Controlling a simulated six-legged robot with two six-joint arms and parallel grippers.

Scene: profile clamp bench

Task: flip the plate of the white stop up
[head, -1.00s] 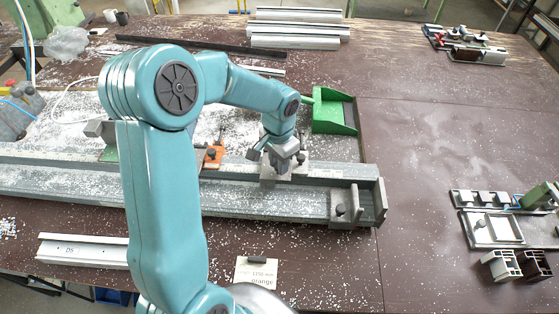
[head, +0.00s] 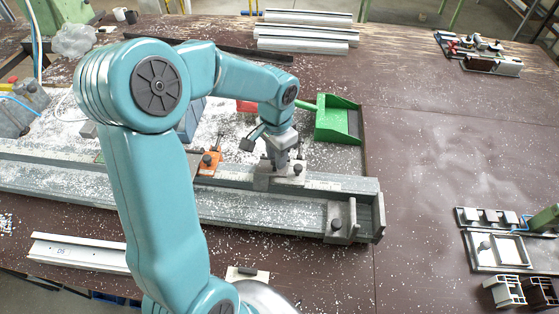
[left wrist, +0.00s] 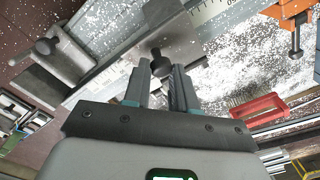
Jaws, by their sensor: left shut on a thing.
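The white stop (head: 264,182), pale grey in the picture, sits on the long metal profile rail (head: 230,206), between the orange stop (head: 207,163) and the grey end stop (head: 342,222). My left gripper (head: 281,164) reaches down onto it from above and is shut on a part of it, seemingly the plate. In the left wrist view the fingers (left wrist: 160,74) point at the stop, with its dark knob (left wrist: 157,60) just beyond the tips. The fingers hide the gripped part, and I cannot tell the plate's angle. My right gripper is not in view.
A green dustpan (head: 336,120) lies behind the rail. A red object (head: 246,106) lies behind my arm. White chips cover much of the bench. Metal profiles (head: 306,35) lie at the back, and fixtures (head: 495,250) stand at the right. The brown bench between is largely clear.

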